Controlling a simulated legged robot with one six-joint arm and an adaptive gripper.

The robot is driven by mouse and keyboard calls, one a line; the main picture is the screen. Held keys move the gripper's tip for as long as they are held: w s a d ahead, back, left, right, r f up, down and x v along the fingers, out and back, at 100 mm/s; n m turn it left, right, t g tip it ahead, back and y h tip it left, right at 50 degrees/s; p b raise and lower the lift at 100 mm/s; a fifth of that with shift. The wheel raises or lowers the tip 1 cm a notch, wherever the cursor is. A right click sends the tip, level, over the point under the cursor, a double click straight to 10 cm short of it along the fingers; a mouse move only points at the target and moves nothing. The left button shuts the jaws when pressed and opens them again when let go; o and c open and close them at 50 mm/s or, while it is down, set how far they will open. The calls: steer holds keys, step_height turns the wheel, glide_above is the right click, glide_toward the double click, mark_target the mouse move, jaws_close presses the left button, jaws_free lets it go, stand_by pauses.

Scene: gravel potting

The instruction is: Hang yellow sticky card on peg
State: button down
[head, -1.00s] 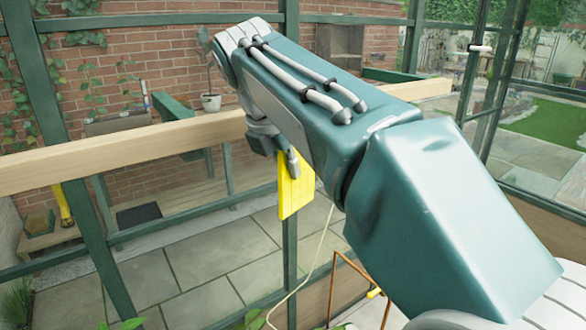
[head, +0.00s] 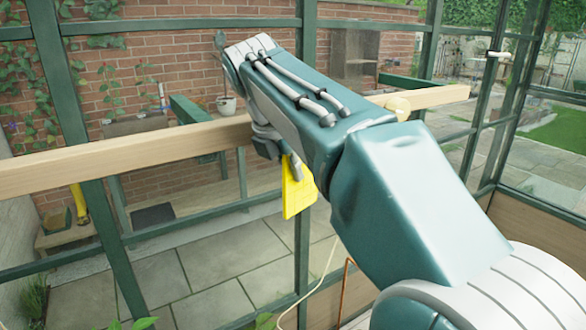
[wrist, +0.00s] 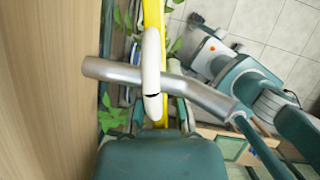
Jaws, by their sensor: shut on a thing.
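The yellow sticky card (head: 298,190) hangs from my gripper (head: 284,160), below the wooden beam (head: 120,157). My gripper is shut on its upper part, on the near side of the beam. In the wrist view the card (wrist: 153,18) shows as a narrow yellow strip beyond a pale finger of my gripper (wrist: 151,75). A pale rounded knob (head: 398,105) shows at the beam, right of my arm; I cannot tell whether it is the peg. The card's hole and the grip itself are hidden.
The beam (wrist: 45,90) fills the left side of the wrist view, close to my gripper. A silver bar (wrist: 135,75) crosses there. Green frame posts (head: 303,100) stand around. Paving below is open.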

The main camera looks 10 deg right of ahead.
stand_by(0.4)
steer(key=c, duration=0.7)
jaws_free()
steer(key=shift+o, duration=0.2)
steer(key=shift+v, duration=5.9)
steer(key=s+d+f+m+t+y, duration=0.1)
steer(key=s+d+f+m, duration=0.1)
steer(key=s+f+m, duration=0.4)
steer(key=s+d+f+m+t+y, duration=0.1)
steer(key=s+d+f+m, duration=0.1)
steer(key=s+f+m, duration=0.4)
steer(key=s+d+f+m+t+y, duration=0.1)
steer(key=s+d+f+m, duration=0.1)
steer(key=s+f+m, duration=0.5)
step_height(320, 180, down, 11)
steer(key=m, duration=0.5)
steer(key=shift+r+m+y, duration=0.15)
steer(key=shift+m+y, duration=0.15)
steer(key=shift+y, duration=0.1)
